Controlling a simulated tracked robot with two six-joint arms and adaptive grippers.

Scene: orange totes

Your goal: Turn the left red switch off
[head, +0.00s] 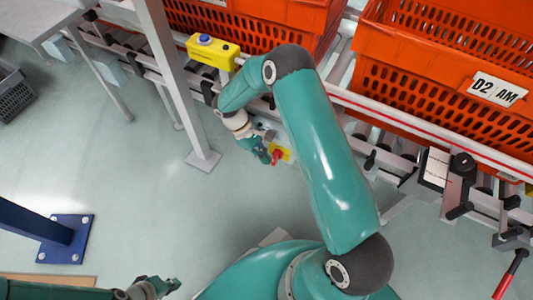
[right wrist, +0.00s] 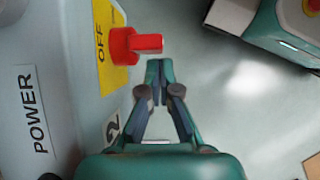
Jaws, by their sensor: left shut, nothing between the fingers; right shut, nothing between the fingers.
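A red switch (right wrist: 135,45) sits on a yellow plate (right wrist: 108,45) marked OFF, on a grey box (right wrist: 55,50) labelled POWER. Its red handle points right in the right wrist view. In the head view the red switch (head: 277,156) and its yellow plate (head: 287,153) show small below the conveyor. My right gripper (right wrist: 159,66) is shut and empty, its tips just below the red handle in the wrist view; contact is unclear. The right gripper (head: 264,156) is beside the switch in the head view. My left gripper (head: 172,285) is shut and empty at the lower left, far from the switch.
Orange totes (head: 425,95) stand on the conveyor (head: 400,150) along the top. A yellow box with a blue button (head: 213,50) is on its near side. A grey post (head: 175,80) stands left of my right arm. Open floor (head: 150,190) lies left.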

